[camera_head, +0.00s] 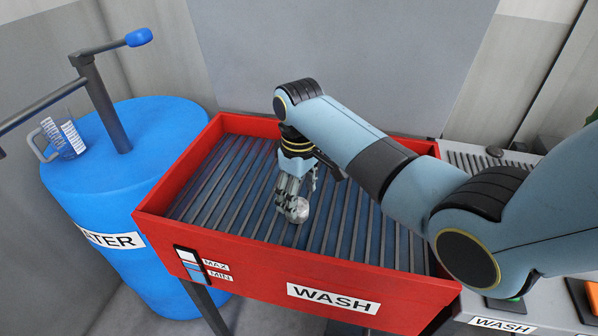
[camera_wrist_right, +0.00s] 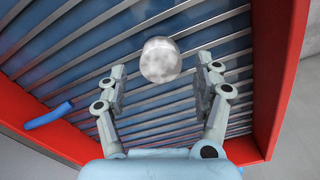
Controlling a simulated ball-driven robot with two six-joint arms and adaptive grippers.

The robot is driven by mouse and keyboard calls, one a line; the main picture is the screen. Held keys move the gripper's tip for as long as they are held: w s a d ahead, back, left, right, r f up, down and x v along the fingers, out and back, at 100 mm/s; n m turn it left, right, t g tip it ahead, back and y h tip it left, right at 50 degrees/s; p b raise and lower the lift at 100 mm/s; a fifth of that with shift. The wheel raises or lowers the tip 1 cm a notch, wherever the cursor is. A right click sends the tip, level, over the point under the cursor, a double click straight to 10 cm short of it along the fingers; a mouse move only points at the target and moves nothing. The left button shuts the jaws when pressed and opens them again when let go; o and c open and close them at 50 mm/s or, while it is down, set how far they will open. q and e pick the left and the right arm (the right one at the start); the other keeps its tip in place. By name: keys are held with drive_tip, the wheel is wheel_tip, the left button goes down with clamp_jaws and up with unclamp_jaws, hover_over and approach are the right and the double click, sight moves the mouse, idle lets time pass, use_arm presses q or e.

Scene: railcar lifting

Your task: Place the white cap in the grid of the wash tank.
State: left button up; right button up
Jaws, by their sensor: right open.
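The white cap (camera_head: 297,211) is a small, pale, mottled round piece in the wash tank (camera_head: 330,268), a red box with a grid of grey bars (camera_head: 215,185) over blue. It appears to rest on the bars. My right gripper (camera_head: 288,203) is down over the grid, right beside the cap. In the right wrist view, my right gripper (camera_wrist_right: 158,90) is open. The cap (camera_wrist_right: 160,60) shows just ahead of the gap between the fingertips and is not clasped. My left gripper is not in view.
A blue barrel (camera_head: 150,190) with a clear measuring jug (camera_head: 68,138) and a grey pipe (camera_head: 100,100) on it stands left of the tank. A grey surface (camera_head: 485,165) lies to the right. The red rim surrounds the grid; much of the grid is bare.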

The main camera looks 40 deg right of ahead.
sight(299, 206)
wheel_tip(299, 206, up, 8)
idle(0.7)
